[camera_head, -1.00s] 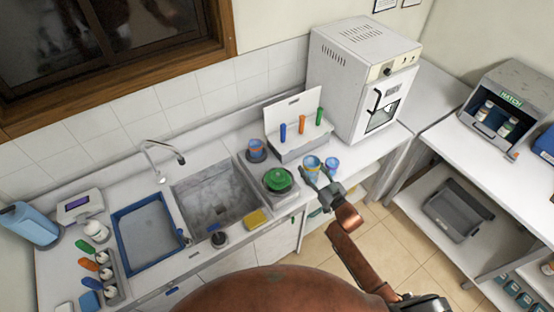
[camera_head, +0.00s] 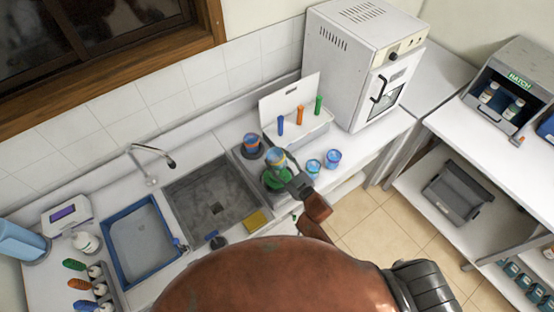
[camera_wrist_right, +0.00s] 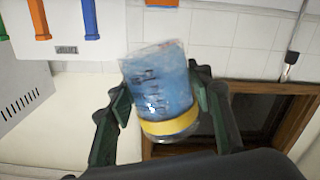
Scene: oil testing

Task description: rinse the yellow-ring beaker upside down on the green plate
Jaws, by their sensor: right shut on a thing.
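The yellow-ring beaker (camera_head: 276,157) is in my right gripper (camera_head: 284,166), which is shut on it. In the right wrist view the beaker (camera_wrist_right: 160,85) is clear and bluish with a yellow band near one end, between the dark green fingers (camera_wrist_right: 165,110). In the head view the beaker appears over the green plate (camera_head: 273,184), partly covering it. I cannot tell if it touches the plate. The wrist picture has the window below the wall tiles, so this view is inverted. My left gripper is out of view.
Two bluish beakers (camera_head: 313,168) (camera_head: 333,158) stand just right of the plate. A blue-and-orange beaker (camera_head: 251,141) stands on a dark round base to its left. The sink (camera_head: 212,200) is farther left, with a yellow sponge (camera_head: 257,220) by its edge. A pipette stand (camera_head: 300,138) is behind.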

